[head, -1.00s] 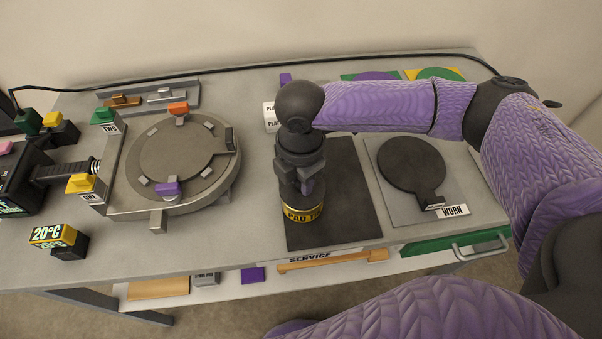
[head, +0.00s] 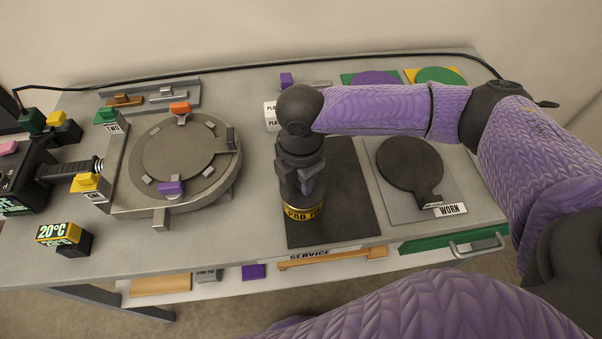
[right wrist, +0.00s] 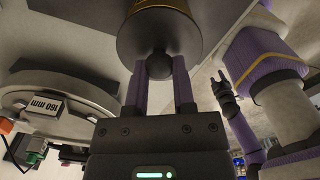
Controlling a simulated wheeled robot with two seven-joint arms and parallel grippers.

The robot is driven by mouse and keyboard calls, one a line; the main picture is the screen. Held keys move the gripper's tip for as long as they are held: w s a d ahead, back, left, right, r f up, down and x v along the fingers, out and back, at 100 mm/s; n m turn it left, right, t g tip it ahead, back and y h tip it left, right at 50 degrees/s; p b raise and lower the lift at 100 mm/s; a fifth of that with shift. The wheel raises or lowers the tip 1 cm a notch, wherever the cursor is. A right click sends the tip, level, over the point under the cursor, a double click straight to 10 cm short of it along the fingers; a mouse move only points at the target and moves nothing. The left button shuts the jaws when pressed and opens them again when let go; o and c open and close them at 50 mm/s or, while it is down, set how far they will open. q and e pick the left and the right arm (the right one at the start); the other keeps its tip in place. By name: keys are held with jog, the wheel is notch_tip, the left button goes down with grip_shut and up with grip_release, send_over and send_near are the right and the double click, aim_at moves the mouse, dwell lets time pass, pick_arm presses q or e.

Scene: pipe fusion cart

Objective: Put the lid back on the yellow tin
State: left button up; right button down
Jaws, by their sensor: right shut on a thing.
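The yellow tin (head: 304,213) stands upright on the dark service mat, its label partly readable as "PAD". My right gripper (right wrist: 160,75) points down over the tin and is shut on the round dark knob of the lid (right wrist: 160,35). In the head view the hand covers most of the lid. A thin yellow edge shows beyond the lid in the right wrist view. The lid is at the tin's top, but I cannot tell whether it is fully seated. My left gripper (right wrist: 224,85) shows small in the right wrist view; its jaw opening is unclear.
The service mat (head: 342,190) is bare right of the tin. A dark round plate (head: 409,165) lies on the pad marked "WORN" (head: 450,210). A round grey fixture (head: 188,160) with coloured clips stands left. A black cable (head: 240,67) runs along the back.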

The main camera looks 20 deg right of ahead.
dwell(0.5)
jog(key=shift+p, duration=0.5)
grip_release()
dwell(0.4)
notch_tip(320, 180, up, 3)
jog(key=p, duration=0.3)
jog(key=shift+r+p, duration=0.1)
jog(key=shift+p, duration=0.3)
notch_tip(320, 180, up, 4)
jog(key=p, duration=0.4)
jog(key=shift+p, duration=0.35)
